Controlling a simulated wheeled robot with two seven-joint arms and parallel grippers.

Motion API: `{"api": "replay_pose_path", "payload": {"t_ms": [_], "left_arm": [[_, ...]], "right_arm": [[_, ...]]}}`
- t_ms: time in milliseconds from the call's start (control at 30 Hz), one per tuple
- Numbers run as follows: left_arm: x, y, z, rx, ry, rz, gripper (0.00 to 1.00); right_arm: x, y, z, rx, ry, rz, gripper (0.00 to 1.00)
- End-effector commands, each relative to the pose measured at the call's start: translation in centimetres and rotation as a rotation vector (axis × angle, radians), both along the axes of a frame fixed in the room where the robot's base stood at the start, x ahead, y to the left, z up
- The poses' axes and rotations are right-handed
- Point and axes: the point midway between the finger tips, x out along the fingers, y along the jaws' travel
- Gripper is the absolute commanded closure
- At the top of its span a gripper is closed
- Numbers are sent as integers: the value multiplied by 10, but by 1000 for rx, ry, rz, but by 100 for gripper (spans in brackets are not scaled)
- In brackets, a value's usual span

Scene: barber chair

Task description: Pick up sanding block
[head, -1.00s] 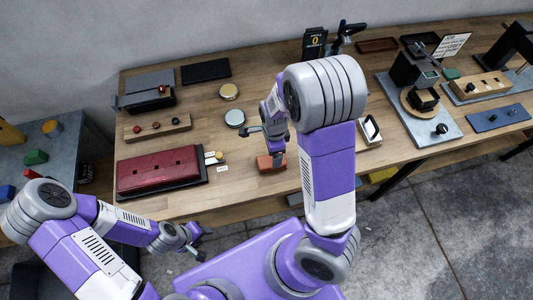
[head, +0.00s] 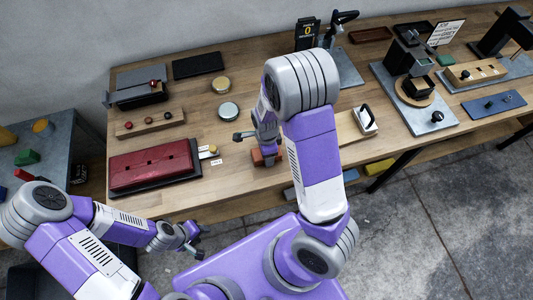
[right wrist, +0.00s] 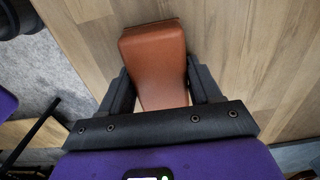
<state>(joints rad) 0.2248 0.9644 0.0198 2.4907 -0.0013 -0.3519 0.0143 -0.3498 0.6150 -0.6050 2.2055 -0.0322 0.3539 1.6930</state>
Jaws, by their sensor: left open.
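The orange-brown block, which I take as the sanding block (head: 257,158), lies near the front edge of the wooden table in the head view. My right gripper (head: 264,150) points down at it and partly covers it. In the right wrist view the block (right wrist: 153,58) sits between the two fingers of the right gripper (right wrist: 165,92), one finger on each side. Whether the fingers press on it cannot be seen. My left gripper (head: 192,243) is open and empty, low in front of the table, away from the block.
A dark red case (head: 150,166) lies left of the block. A grey plate with a black device (head: 420,116) stands further right. Bare wood surrounds the block's left side.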

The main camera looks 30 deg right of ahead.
Motion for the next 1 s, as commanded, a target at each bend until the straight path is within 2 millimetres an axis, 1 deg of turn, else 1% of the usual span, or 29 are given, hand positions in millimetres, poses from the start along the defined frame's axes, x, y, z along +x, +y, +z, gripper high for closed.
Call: {"api": "replay_pose_path", "payload": {"t_ms": [33, 133, 333, 433, 567, 700, 800, 900, 1000], "left_arm": [[0, 0, 0, 0, 0, 0, 57], [0, 0, 0, 0, 0, 0, 57], [0, 0, 0, 0, 0, 0, 57], [0, 0, 2, 0, 0, 0, 57], [0, 0, 10, 0, 0, 0, 57], [0, 0, 21, 0, 0, 0, 57], [0, 0, 27, 0, 0, 0, 57], [0, 0, 31, 0, 0, 0, 57], [0, 0, 34, 0, 0, 0, 57]], "right_arm": [[0, 0, 0, 0, 0, 0, 55], [0, 0, 0, 0, 0, 0, 70], [0, 0, 1, 0, -1, 0, 71], [1, 0, 6, 0, -2, 1, 71], [1, 1, 28, 1, -5, 2, 71], [1, 1, 58, 1, -5, 2, 71], [1, 1, 77, 1, -4, 1, 71], [1, 0, 91, 1, -3, 0, 71], [0, 0, 98, 0, -1, 2, 71]]}}
